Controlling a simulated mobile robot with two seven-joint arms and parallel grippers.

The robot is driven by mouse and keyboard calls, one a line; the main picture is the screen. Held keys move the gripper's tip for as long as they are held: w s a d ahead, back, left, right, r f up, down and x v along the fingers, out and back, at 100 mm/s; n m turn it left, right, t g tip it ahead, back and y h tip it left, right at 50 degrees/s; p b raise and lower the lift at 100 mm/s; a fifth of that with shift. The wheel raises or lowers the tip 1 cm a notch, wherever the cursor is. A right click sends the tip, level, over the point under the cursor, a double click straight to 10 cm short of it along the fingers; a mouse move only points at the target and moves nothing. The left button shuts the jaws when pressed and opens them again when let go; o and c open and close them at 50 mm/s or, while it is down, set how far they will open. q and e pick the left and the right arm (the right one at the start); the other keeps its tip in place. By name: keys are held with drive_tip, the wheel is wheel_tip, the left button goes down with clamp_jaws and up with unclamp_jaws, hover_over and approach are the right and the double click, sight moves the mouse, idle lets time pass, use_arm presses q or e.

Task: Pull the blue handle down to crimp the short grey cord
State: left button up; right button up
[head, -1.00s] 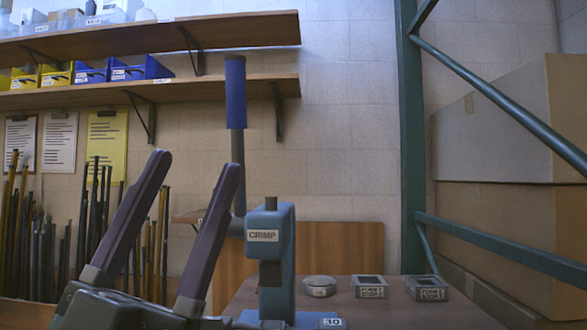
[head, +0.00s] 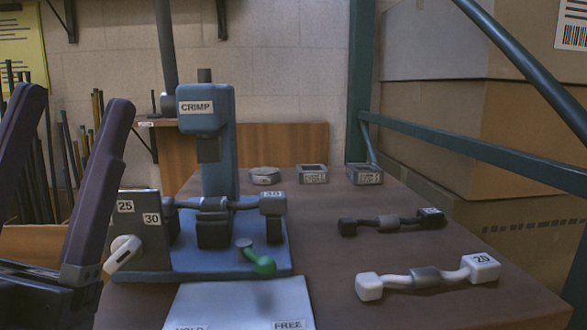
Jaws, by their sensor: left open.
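The blue crimp press (head: 219,165) stands on the table with a "CRIMP" label on its head. Its upright grey lever rod (head: 166,48) runs out of the top of the view, so the blue handle grip is hidden now. A short grey cord (head: 232,205) lies across the press bed under the head, with a grey end block marked "30" at its right. My left gripper (head: 75,103) is open and empty at the left, in front of the press and apart from the lever. My right gripper is not in view.
A green-knobbed lever (head: 258,262) and a white dial (head: 122,252) sit on the press base. A plate marked "HOLD" and "FREE" (head: 240,305) lies in front. A dark cord (head: 390,222) and a white cord marked "20" (head: 425,274) lie right. Green rack bars (head: 480,147) cross the right.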

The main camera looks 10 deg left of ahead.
use_arm(q)
drive_tip(key=w+d+r+g+p, duration=0.2)
drive_tip(key=w+d+g+p, duration=0.35)
drive_tip(key=g+p, duration=0.75)
drive_tip(key=s+a+r+n+g+y+p, duration=0.1)
drive_tip(key=s+a+n+g+y+p, duration=0.15)
drive_tip(key=s+g+p, duration=0.65)
drive_tip(key=s+a+n+g+y+p, duration=0.2)
drive_tip(key=s+a+g+p, duration=0.3)
drive_tip(key=s, duration=0.6)
wheel_tip(320, 180, up, 37)
drive_tip(key=w+d+t+p, duration=0.1)
drive_tip(key=p, duration=3.7)
drive_tip(key=shift+d, duration=0.2)
drive_tip(key=shift+f, duration=0.15)
